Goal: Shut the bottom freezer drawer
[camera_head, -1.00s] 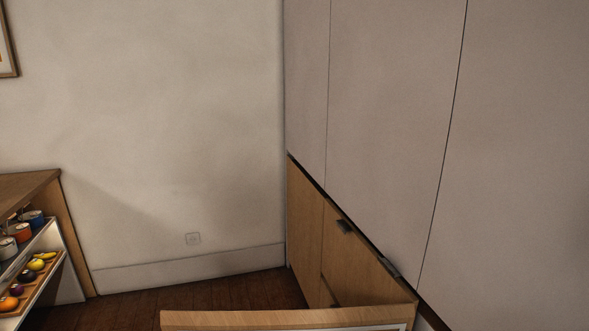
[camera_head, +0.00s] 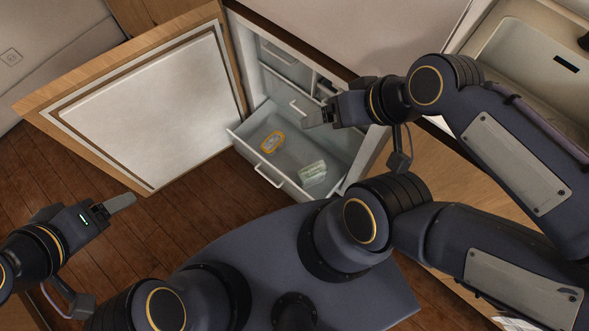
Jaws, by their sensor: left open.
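The bottom freezer drawer (camera_head: 238,133) is pulled out of the white freezer cabinet, its front and bar handle (camera_head: 268,177) facing my base. Inside it lie a yellow-rimmed box (camera_head: 272,142) and a pale, translucent pack (camera_head: 312,172). My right gripper (camera_head: 316,118) is above the drawer's right part, with its fingers pointing left; their gap does not show clearly. My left gripper (camera_head: 122,203) is open and empty over the wooden floor, left of the drawer and apart from it.
The freezer door (camera_head: 155,95) stands wide open on the left, its white inner panel showing. Closed inner drawers (camera_head: 283,54) sit behind the open drawer. A pale sink (camera_head: 530,60) is at the upper right. Bare wooden floor (camera_head: 190,215) lies left of the drawer.

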